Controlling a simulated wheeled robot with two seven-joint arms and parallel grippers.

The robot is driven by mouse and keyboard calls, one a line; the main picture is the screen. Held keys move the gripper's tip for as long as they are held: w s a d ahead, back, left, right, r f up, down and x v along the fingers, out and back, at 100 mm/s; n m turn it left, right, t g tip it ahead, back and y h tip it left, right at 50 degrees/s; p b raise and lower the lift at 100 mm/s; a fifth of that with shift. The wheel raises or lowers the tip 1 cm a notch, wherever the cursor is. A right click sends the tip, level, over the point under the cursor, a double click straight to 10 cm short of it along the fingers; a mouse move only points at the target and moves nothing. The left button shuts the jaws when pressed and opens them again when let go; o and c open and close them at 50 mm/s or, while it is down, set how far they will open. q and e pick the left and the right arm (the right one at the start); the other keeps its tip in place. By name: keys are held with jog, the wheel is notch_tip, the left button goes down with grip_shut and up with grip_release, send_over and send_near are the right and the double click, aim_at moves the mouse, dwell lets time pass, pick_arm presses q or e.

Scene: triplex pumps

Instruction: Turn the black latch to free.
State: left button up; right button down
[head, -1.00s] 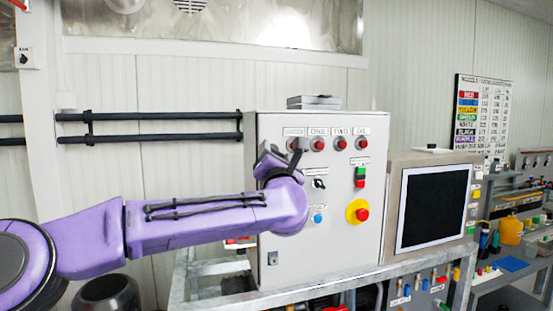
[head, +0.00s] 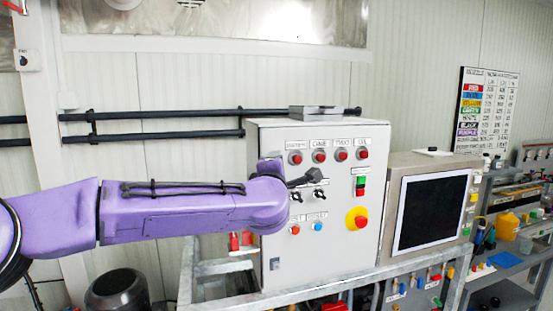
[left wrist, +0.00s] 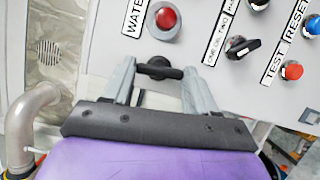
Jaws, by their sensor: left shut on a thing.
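The black latch (left wrist: 158,70) shows in the left wrist view on the grey control cabinet's front, near its edge and beside the red WATER lamp (left wrist: 166,18). My left gripper (left wrist: 161,78) has its two grey fingers on either side of the latch, shut on it. The latch bar lies across the gap between the fingers. In the head view my purple left arm reaches the upper left of the cabinet (head: 340,260) and covers the latch, so its angle cannot be told there. My right gripper is not in view.
A black selector switch (left wrist: 242,47) and an orange TEST button (left wrist: 292,71) sit close to the hand. The cabinet also bears a red stop knob on yellow (head: 357,219). A monitor (head: 432,210) stands to its right. Black pipes (head: 180,137) run along the wall behind.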

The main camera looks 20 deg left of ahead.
pick_arm(q)
jog(key=shift+r+m+g+p, duration=0.15)
jog(key=shift+m+g+p, duration=0.15)
jog(key=shift+m+p, duration=0.35)
jog(key=o, duration=0.8)
jog(key=b+v, duration=0.5)
jog(key=v, duration=0.5)
jog(key=shift+s, duration=0.2)
